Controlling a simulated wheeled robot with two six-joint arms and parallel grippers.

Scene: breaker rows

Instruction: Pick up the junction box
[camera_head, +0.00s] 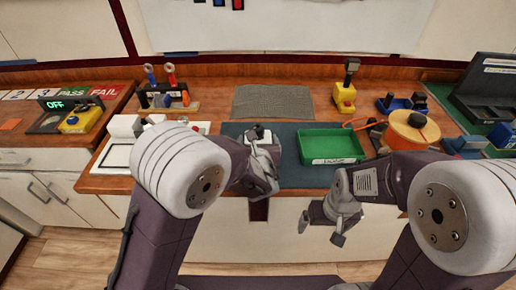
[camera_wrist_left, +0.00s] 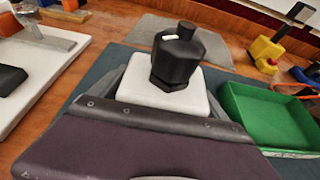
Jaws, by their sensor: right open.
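The junction box (camera_head: 259,136) appears to be the white block with a black cable gland on top. It sits on the dark mat (camera_head: 290,172) at the middle of the bench. In the left wrist view the white box (camera_wrist_left: 160,93) stands upright just beyond my gripper body. My left gripper (camera_head: 264,165) is at its near side, with grey finger parts on both sides. Contact between the fingers and the box is hidden. My right gripper (camera_head: 321,230) is open and empty, below and in front of the bench edge.
A green tray (camera_head: 331,160) stands on the mat just right of the box. An orange spool (camera_head: 413,128) is farther right, and a yellow device (camera_head: 345,97) is behind. A white board (camera_head: 117,156) with parts lies left. A grey mat (camera_head: 272,101) behind is bare.

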